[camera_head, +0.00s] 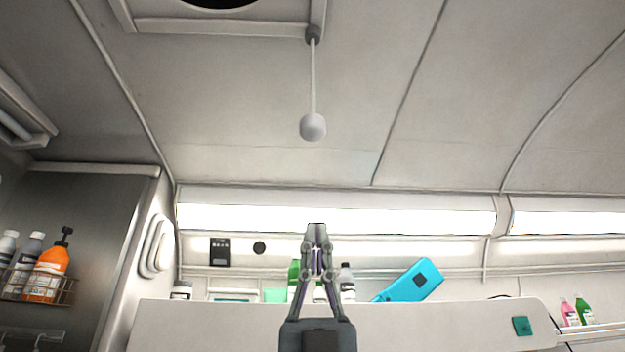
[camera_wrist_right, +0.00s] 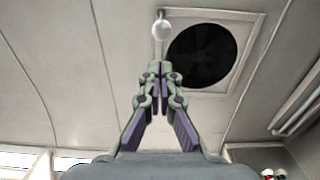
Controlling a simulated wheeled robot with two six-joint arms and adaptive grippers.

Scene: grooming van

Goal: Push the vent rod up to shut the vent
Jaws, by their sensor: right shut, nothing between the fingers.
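The vent rod (camera_head: 313,80) hangs from the vent frame on the ceiling and ends in a pale round knob (camera_head: 312,127). The roof vent (camera_head: 220,28) shows only in part at the top of the head view. In the right wrist view the vent (camera_wrist_right: 203,55) is a dark round opening in a square frame, and the knob (camera_wrist_right: 162,30) is just beyond my fingertips. My right gripper (camera_head: 316,228) is shut and empty, pointing up, below the knob in the picture with a gap between them. It also shows in the wrist view (camera_wrist_right: 161,68). My left gripper is not in view.
A shelf with bottles and a blue item (camera_head: 412,282) lies behind my right gripper. A light strip (camera_head: 340,218) runs along the wall above it. A rack with an orange bottle (camera_head: 48,272) is at the left. The space around the knob looks clear.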

